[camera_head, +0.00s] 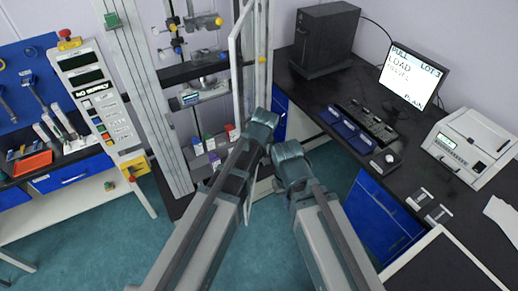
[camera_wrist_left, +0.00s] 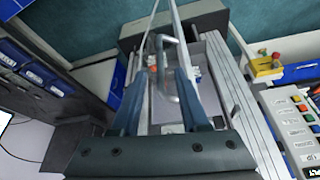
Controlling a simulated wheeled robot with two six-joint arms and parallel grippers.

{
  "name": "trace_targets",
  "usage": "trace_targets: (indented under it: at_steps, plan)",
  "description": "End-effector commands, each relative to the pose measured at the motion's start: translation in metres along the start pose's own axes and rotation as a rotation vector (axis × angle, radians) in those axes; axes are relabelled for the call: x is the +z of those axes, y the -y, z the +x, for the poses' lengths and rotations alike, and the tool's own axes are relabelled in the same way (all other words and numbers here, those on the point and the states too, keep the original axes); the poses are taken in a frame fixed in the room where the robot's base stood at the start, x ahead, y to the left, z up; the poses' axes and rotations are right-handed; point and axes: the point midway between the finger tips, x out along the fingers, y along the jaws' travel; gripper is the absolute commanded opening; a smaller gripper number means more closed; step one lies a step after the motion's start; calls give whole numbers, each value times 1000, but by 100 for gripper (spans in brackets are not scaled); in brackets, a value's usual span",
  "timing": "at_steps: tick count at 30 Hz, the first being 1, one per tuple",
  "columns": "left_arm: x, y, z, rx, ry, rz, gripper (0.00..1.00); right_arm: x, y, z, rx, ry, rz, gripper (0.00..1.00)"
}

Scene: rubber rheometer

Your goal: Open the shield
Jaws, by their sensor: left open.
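The shield (camera_head: 234,75) is a narrow white-framed panel at the right side of the test machine's opening, seen at a steep angle in the head view. In the left wrist view a grey bar handle (camera_wrist_left: 165,72) on the shield lies between or just beyond my left gripper's (camera_wrist_left: 160,80) two spread fingers; I cannot tell whether they touch it. That gripper is open. In the head view the left gripper's end (camera_head: 264,119) is in front of the shield's lower part, its fingers hidden. My right gripper (camera_head: 287,150) is just right of it; its fingers cannot be made out.
The machine's tall grey column (camera_head: 150,105) and control panel (camera_head: 100,100) stand to the left. At right, a dark bench holds a black computer tower (camera_head: 325,40), a monitor (camera_head: 412,75), a keyboard (camera_head: 368,124) and a white instrument (camera_head: 470,145). Teal floor lies below.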

Motion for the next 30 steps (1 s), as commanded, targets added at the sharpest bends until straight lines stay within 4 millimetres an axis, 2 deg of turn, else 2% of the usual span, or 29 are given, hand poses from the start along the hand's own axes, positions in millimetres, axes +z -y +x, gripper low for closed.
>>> trace_targets:
  at_steps: [1, 10, 13, 16, 18, 24, 30]
  plan:
    - [-2, 2, -6, 0, 0, -1, 45, 0, -1, -6, 0, 0, 0, 0]
    - [-2, 3, -5, 0, 0, -1, 45, 0, 0, -6, 0, 0, -1, 0]
    - [-2, 5, -3, 3, 7, -15, 27, 0, 0, -4, 0, 0, -1, 0]
    - [4, 16, 7, 19, 45, -97, 9, 0, 0, 4, 0, 0, -1, 0]
    - [10, 29, 18, 39, 98, -205, 0, -1, 1, 13, 0, 0, -2, 0]
    - [16, 66, 37, 122, 282, -653, 0, -2, 3, 32, 1, -1, -3, 0]
    - [18, 99, 45, 203, 482, -1092, 0, -3, 4, 50, 1, -1, -4, 0]
